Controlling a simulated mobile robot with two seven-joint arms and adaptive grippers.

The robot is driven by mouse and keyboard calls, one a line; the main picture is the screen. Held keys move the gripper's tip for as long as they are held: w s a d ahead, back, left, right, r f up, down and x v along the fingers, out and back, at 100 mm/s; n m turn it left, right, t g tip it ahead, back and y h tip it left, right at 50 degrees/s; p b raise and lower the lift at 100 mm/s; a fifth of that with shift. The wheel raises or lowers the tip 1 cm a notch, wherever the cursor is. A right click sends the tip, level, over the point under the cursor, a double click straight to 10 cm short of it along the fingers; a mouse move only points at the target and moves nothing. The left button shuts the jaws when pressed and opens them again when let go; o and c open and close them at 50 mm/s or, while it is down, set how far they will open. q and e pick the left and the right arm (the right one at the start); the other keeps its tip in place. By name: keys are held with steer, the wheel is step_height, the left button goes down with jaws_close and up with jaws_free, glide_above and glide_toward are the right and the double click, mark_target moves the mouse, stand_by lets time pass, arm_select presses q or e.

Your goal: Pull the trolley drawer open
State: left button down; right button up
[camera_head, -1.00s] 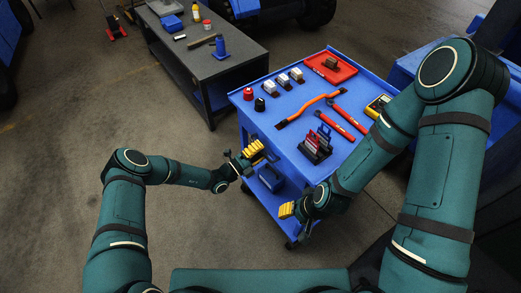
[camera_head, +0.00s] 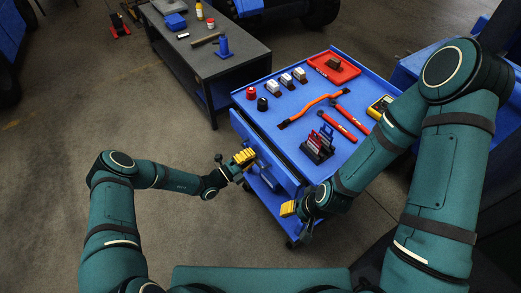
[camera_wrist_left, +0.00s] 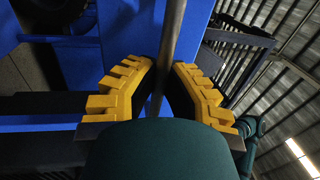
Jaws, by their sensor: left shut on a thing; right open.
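The blue trolley (camera_head: 297,108) stands right of centre in the head view. Its drawer (camera_head: 238,122) is partly out on the left side, with a strip of its inside showing below the top's edge. My left gripper (camera_head: 244,157) is at the drawer's front. In the left wrist view its yellow fingers are shut on a grey bar handle (camera_wrist_left: 172,32) that runs between them. The fingers hide part of the handle. My right gripper (camera_head: 287,209) is open and apart from the drawer, near the trolley's near corner.
A dark workbench (camera_head: 218,67) stands behind left.

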arm_select(q)
steer(key=r+v, duration=0.1)
steer(key=v, duration=0.8)
steer(key=r+v, duration=0.2)
steer(key=v, duration=0.8)
steer(key=shift+s+a+r, duration=0.25)
steer(key=shift+a+r, duration=0.05)
steer(key=c, duration=1)
jaws_free()
steer(key=v, duration=1.2)
